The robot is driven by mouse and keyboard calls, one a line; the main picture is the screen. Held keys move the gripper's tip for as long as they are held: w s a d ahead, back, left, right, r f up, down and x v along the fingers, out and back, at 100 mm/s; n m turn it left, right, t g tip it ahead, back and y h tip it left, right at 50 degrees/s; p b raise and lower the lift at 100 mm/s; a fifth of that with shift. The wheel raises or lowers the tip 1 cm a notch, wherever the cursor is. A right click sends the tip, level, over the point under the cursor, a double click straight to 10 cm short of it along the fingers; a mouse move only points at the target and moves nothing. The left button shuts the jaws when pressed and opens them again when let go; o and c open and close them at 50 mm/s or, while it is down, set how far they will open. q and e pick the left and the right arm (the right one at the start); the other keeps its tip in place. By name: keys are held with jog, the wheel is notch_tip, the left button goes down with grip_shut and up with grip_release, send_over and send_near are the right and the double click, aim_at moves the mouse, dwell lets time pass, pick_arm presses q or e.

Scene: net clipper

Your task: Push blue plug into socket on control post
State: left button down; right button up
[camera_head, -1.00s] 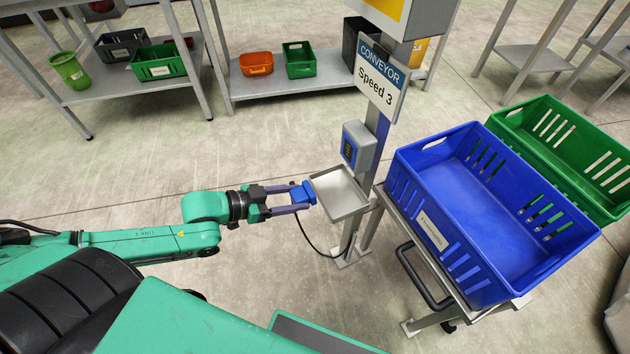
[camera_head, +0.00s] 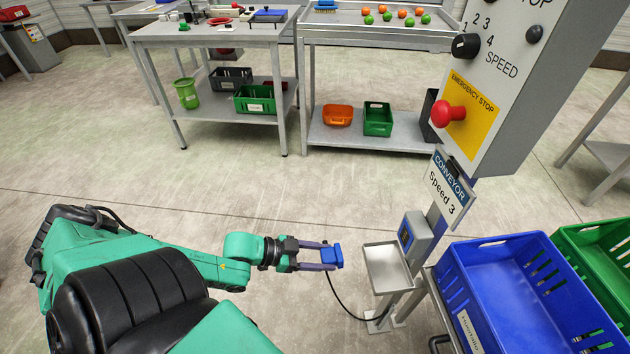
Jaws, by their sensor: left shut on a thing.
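My left gripper (camera_head: 318,257) is shut on the blue plug (camera_head: 332,256), left of the control post (camera_head: 438,209). A black cable hangs from the plug down towards the post's foot. The post carries a grey box with a blue-framed face (camera_head: 407,236), apparently the socket, just above a small metal tray (camera_head: 386,267). The plug is apart from this box, with a gap of floor showing between them. The inside of the socket is too small to tell. My right gripper is not in view.
The control panel (camera_head: 500,75) with a red emergency stop button (camera_head: 448,113) and a "Speed 3" sign (camera_head: 447,196) tops the post. A blue crate (camera_head: 520,290) and green crate (camera_head: 600,250) stand at the right. Tables with bins are behind; floor at centre is clear.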

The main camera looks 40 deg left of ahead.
pick_arm(q)
jog(key=w+d+r+p, duration=0.5)
jog(key=d+r+p, duration=0.1)
jog(key=r, duration=0.2)
jog(key=shift+g, duration=0.3)
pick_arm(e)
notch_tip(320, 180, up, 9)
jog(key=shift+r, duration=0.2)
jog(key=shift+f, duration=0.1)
pick_arm(q)
jog(key=w+d+b, duration=0.2)
jog(key=w+d, duration=0.2)
jog(key=shift+b, duration=0.3)
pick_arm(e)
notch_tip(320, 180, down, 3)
pick_arm(q)
jog(key=shift+p, duration=0.45)
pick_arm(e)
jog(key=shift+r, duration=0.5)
pick_arm(q)
jog(key=shift+w+d+b, duration=0.3)
jog(key=shift+w+d, duration=0.1)
jog(key=shift+w, duration=0.05)
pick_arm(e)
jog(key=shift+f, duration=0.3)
